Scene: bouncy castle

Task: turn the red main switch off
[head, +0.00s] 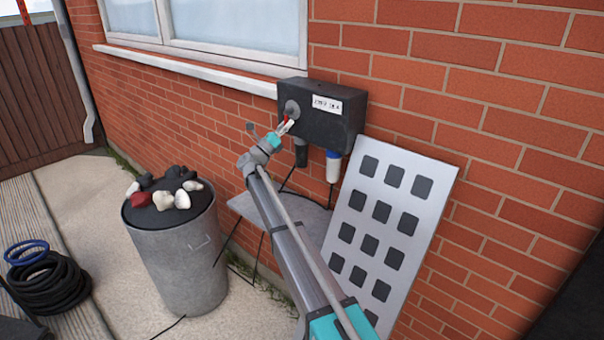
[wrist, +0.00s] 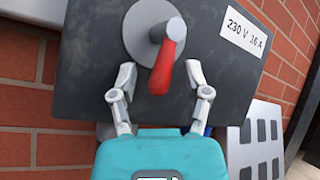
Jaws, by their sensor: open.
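The red main switch (wrist: 167,66) is a red lever on a round grey hub, on the front of a dark box (wrist: 90,65) fixed to the brick wall. In the wrist view the lever points down, leaning slightly. My gripper (wrist: 160,92) is open, with one finger on each side of the lever and visible gaps to both. I cannot tell how deep the lever sits between the fingers. In the head view the box (head: 345,117) hangs below the window, and my gripper (head: 285,128) is at its left part, partly covering the red lever (head: 285,120).
A white label reading 230 V 16 A (wrist: 247,28) is right of the lever. Plugs (head: 333,167) hang under the box. A panel with dark squares (head: 400,185) leans on the wall. A grey barrel (head: 175,255) topped with stones and a coiled hose (head: 50,285) stand left.

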